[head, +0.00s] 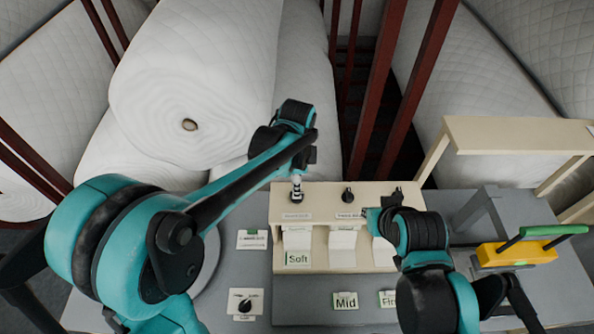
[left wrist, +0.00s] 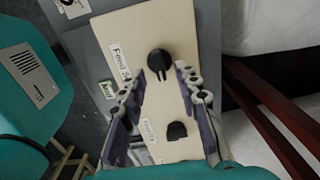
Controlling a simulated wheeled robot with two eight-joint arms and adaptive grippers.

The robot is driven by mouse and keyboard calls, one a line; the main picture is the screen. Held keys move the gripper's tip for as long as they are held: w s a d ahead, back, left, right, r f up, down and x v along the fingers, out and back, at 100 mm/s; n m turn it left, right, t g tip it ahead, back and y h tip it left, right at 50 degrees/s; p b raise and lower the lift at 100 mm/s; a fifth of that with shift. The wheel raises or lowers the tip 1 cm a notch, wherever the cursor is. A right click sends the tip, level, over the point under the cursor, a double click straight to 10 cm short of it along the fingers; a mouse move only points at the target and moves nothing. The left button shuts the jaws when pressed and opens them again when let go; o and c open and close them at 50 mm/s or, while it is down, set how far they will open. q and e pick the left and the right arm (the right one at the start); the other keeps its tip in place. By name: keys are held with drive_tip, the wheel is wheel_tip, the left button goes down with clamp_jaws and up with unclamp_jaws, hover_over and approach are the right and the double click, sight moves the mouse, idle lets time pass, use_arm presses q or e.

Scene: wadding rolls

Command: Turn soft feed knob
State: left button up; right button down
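The beige feed panel (head: 310,242) has black knobs along its top. The soft feed knob (left wrist: 160,62) is the leftmost one; in the head view my left gripper (head: 297,188) covers it. In the left wrist view the two fingers of my left gripper (left wrist: 160,73) stand apart, one on either side of this knob, with a small gap at each side. The middle knob (head: 348,195) and the right knob (head: 398,195) are free. My right gripper (head: 374,220) is by the panel's right part; its fingers are too small to read.
A Soft card (head: 298,258) is on the panel front; a Mid card (head: 345,301) and a dial card (head: 240,304) lie on the grey table. A yellow tool with a green handle (head: 516,252) is at the right. White rolls (head: 195,80) and red posts (head: 385,75) stand behind.

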use_arm(q)
wheel_tip(320, 180, up, 9)
idle(0.7)
drive_tip(key=s+a+f+n+t+b, duration=0.3)
drive_tip(key=s+a+f+n+b, duration=0.3)
drive_tip(key=a+f+n+b, duration=0.3)
drive_tip(key=s+a+f+n+t+b, duration=0.4)
drive_tip(key=s+a+f+n+b, duration=0.2)
drive_tip(key=a+f+n+b, duration=0.3)
wheel_tip(320, 180, down, 6)
drive_tip(key=b, duration=0.3)
drive_tip(key=shift+s+b, duration=0.3)
drive_tip(key=shift+b, duration=0.1)
drive_tip(key=shift+f, duration=0.1)
